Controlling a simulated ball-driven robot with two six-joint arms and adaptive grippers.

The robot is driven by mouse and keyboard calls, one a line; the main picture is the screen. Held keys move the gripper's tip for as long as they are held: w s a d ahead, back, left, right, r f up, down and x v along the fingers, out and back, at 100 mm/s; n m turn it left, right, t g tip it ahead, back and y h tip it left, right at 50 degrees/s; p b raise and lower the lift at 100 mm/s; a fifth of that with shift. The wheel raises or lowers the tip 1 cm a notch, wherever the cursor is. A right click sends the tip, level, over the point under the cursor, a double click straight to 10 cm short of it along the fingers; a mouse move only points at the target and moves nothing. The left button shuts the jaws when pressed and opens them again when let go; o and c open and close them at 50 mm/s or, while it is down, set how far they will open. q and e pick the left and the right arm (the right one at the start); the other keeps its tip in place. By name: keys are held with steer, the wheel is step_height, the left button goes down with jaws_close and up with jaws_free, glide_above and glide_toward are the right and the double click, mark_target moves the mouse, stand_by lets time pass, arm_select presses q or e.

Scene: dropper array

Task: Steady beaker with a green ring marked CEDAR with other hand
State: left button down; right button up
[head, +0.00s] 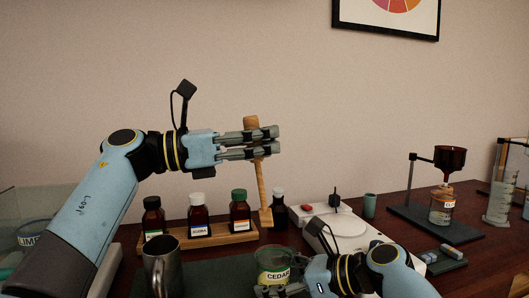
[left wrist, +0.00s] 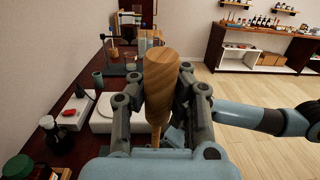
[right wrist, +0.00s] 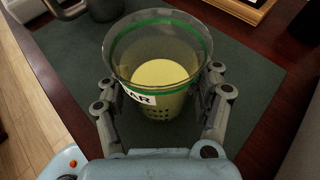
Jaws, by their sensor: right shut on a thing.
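The CEDAR beaker (head: 276,262) stands at the front of the table. It is clear glass with a green ring and a white label, and it holds a pale yellow liquid. In the right wrist view the beaker (right wrist: 157,60) stands upright between the fingers of my right gripper (right wrist: 160,105), which is shut on it. My left gripper (head: 278,141) is shut on a wooden tool (head: 263,185), held upright above the table with its lower end near the beaker's back left. The wooden handle (left wrist: 160,85) fills the jaws in the left wrist view.
A wooden rack (head: 215,236) with brown bottles stands behind. A metal jug (head: 161,262) is left of the beaker. A white balance-like device (head: 345,228) stands to the right. A stand (head: 437,225) with a brown funnel is farther right. A dark green mat (right wrist: 255,75) lies under the beaker.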

arm_select(q)
steer(key=shift+a, duration=0.1)
arm_select(e)
steer(key=shift+f, duration=0.1)
steer(key=o, duration=1.4)
arm_select(q)
steer(key=s+a+r, duration=0.2)
steer(key=a+r, duration=0.2)
steer(key=a, duration=0.3)
steer(key=shift+a, duration=0.25)
arm_select(e)
steer(key=shift+o, duration=0.2)
arm_select(q)
steer(key=shift+s, duration=0.1)
